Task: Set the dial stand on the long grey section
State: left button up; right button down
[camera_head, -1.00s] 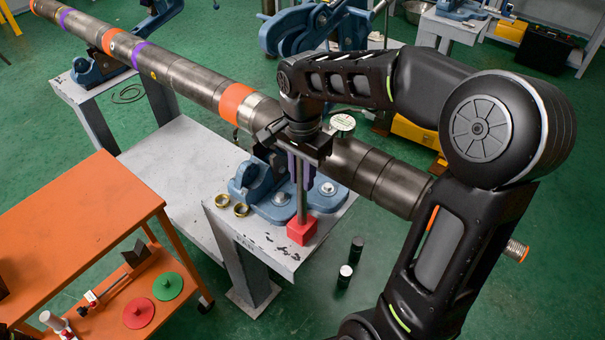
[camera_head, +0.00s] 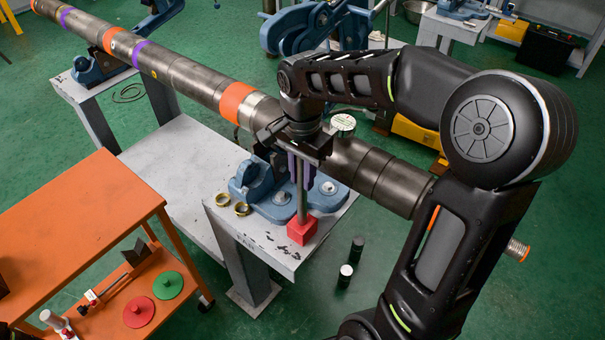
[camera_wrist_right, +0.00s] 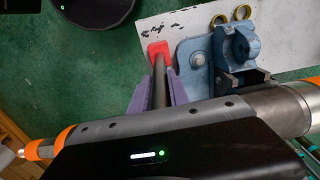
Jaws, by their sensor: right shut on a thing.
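The dial stand has a red block base (camera_head: 302,231), a thin grey post (camera_head: 301,200) and a round pale dial (camera_head: 343,122). My right gripper (camera_head: 300,165) is shut on the post, its purple fingers on either side. The stand hangs roughly upright on the near side of the pipe, its base over the corner of the white bench; I cannot tell whether it touches. The wrist view shows the red base (camera_wrist_right: 158,52) beyond the purple fingers (camera_wrist_right: 158,92). The long grey section (camera_head: 190,82) is part of the pipe running to the upper left. My left gripper is out of view.
A blue vise (camera_head: 255,185) supports the pipe on the white bench, with two brass rings (camera_head: 242,209) beside it. An orange cart (camera_head: 75,215) with red and green discs stands at the left.

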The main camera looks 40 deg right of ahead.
jog(key=shift+f, duration=0.1)
jog(key=c, duration=1.4)
grip_release()
jog(key=shift+c, duration=0.2)
jog(key=shift+o, duration=1.4)
jog(key=shift+s+f, duration=0.1)
jog(key=shift+r+p, duration=2.6)
jog(key=shift+r, duration=1)
